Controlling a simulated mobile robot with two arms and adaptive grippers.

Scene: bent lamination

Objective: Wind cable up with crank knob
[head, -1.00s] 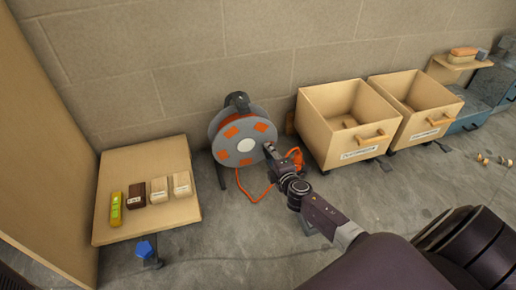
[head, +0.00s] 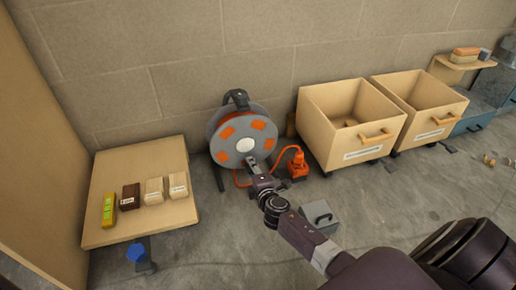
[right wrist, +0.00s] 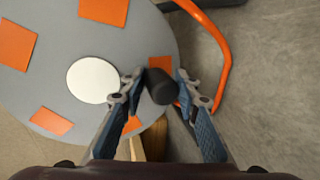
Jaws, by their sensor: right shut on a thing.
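The cable reel (head: 213,134), a grey disc with orange patches and a white hub (head: 245,145), stands on a dark frame against the wall. My right gripper (head: 252,166) is at the lower part of the disc. In the right wrist view its fingers (right wrist: 158,82) are on both sides of the black crank knob (right wrist: 160,88) and shut on it. An orange cable (head: 238,183) runs from the reel's lower side to an orange plug piece (head: 297,166) on the floor. It also shows in the right wrist view (right wrist: 222,45). My left gripper is out of view.
Two wooden bins (head: 348,159) (head: 428,134) stand right of the reel. A low wooden table (head: 135,165) with several small blocks stands left. A grey box (head: 320,215) lies on the floor near my right arm. Open floor lies in front.

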